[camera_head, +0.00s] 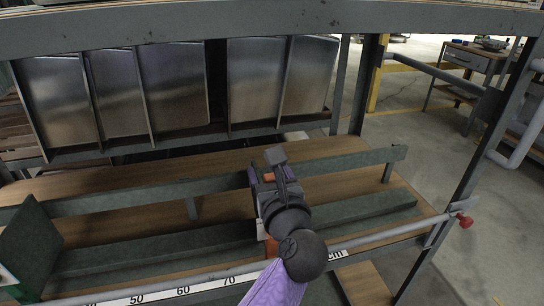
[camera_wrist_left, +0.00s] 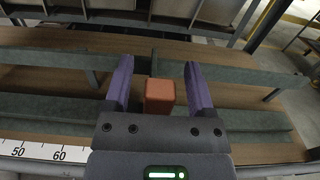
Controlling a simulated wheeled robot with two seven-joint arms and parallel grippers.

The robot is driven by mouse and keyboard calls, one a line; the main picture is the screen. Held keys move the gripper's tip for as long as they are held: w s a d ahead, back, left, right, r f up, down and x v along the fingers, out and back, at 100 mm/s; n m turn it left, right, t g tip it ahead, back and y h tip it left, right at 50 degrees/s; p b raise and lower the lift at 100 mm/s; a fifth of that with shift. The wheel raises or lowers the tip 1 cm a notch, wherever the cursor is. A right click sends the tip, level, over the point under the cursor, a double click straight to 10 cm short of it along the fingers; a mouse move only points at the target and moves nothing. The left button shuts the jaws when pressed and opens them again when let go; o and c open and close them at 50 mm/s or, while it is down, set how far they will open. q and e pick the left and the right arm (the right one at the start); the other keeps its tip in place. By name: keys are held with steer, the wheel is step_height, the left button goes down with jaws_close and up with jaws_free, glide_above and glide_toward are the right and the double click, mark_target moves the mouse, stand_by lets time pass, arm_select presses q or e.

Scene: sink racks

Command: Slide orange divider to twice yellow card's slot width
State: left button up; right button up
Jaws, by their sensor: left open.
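The orange divider (camera_wrist_left: 160,95) shows as an orange block between the two purple fingers of my left gripper (camera_wrist_left: 157,68) in the left wrist view. There is a gap on both sides of it, so the fingers are open around it and not clamped. In the head view the left gripper (camera_head: 268,175) hides most of the divider; only small orange patches (camera_head: 271,248) show. A scale (camera_head: 185,291) with numbers and cm runs along the front rail. I cannot make out the yellow card in either view. My right gripper is not in view.
A green-grey rear rail (camera_head: 345,165) and a front rail (camera_head: 150,252) run along the wooden shelf. A dark green end plate (camera_head: 30,250) stands at the left. Metal panels (camera_head: 175,85) stand in a rack behind. A red knob (camera_head: 465,221) is at the right.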

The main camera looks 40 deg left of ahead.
arm_select(q)
steer(key=shift+w+a, duration=0.25)
steer(key=shift+a, duration=0.05)
steer(key=shift+s, duration=0.1)
steer(key=shift+c, duration=0.2)
jaws_close()
stand_by(1.0)
